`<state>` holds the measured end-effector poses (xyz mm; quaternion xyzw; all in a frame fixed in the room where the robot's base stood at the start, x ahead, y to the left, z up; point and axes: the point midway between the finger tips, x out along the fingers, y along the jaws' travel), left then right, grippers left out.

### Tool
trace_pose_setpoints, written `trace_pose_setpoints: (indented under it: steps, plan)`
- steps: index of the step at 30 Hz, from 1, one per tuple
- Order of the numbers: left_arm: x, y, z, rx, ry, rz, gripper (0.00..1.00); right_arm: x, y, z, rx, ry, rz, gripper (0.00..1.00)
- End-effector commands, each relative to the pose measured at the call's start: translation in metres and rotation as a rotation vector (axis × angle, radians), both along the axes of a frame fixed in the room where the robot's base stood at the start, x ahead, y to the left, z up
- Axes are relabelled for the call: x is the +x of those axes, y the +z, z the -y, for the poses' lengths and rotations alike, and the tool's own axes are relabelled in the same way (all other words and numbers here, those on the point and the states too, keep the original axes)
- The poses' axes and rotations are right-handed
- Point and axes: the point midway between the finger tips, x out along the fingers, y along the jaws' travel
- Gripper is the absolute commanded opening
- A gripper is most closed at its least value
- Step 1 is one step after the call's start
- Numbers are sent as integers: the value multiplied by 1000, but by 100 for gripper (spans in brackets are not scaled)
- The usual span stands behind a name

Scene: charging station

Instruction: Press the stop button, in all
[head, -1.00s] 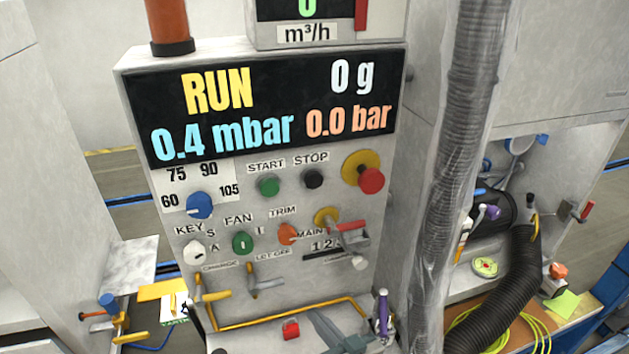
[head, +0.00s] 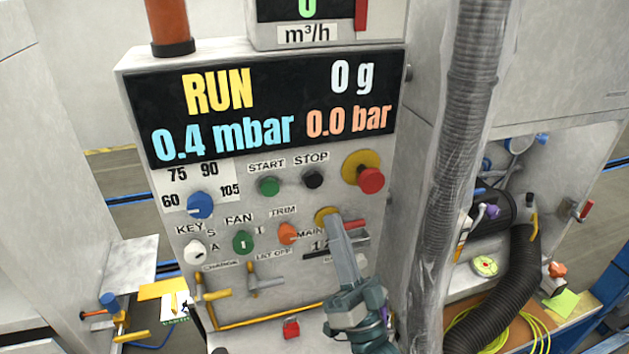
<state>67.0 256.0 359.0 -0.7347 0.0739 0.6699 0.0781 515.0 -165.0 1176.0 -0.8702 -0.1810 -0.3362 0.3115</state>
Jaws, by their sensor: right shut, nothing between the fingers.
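The black stop button (head: 314,180) sits under the STOP label on the grey control panel (head: 150,100), between the green start button (head: 269,187) and the red emergency knob (head: 371,180) on its yellow base. The display (head: 270,105) reads RUN. My right gripper (head: 334,216) is shut and empty. It reaches up from the bottom of the view, with its tip a little below and right of the stop button, apart from it in the picture. It covers part of the MAIN switch area. My left gripper is not in view.
Below are a blue dial (head: 199,205), a green fan knob (head: 242,243) and an orange trim knob (head: 288,233). A yellow rail (head: 265,317) runs along the panel's bottom. A wrapped hose (head: 465,130) hangs close on the right.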

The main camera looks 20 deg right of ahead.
Motion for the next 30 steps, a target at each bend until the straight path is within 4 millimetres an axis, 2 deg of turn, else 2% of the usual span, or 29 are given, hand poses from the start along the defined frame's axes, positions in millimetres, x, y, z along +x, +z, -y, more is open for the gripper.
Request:
trace_pose_setpoints:
  steps: [4,17,23,30]
  plan:
    - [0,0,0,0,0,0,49,-2,5,2,16,0,21,0]
    - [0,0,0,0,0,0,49,-1,5,2,15,0,22,0]
    - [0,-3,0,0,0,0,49,10,5,2,14,-1,22,0]
    - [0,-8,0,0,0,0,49,34,4,1,14,-1,23,0]
